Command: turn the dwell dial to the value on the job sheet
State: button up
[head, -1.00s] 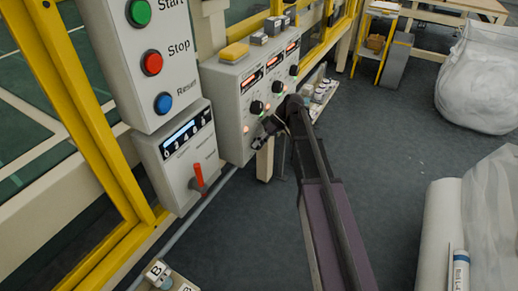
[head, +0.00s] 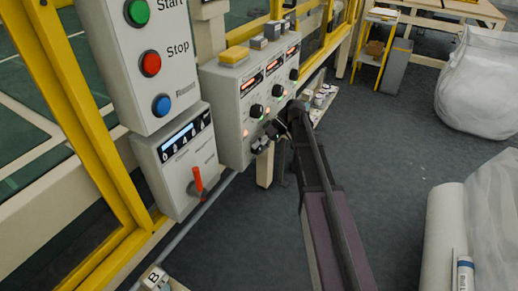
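A grey control panel (head: 229,105) carries three black dials in a slanting row: a near dial (head: 256,111), a middle dial (head: 277,90) and a far dial (head: 294,74). Each has a red lit display above it. The labels and digits are too small to read, so I cannot tell which is the dwell dial. My gripper (head: 262,144) is dark and small in view, at the panel's lower right edge, below the near dial. It appears apart from the dials. I cannot tell how far open its fingers are. No job sheet is recognisable.
A box with green, red and blue buttons (head: 150,64) hangs at left, above a counter box with a red lever (head: 198,180). A yellow block (head: 234,54) sits on the panel. Yellow guard posts (head: 95,120) stand behind.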

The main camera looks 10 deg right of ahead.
jog(key=shift+s+r+h+p, duration=0.1)
jog(key=shift+h+p, duration=0.2)
jog(key=shift+p, duration=0.15)
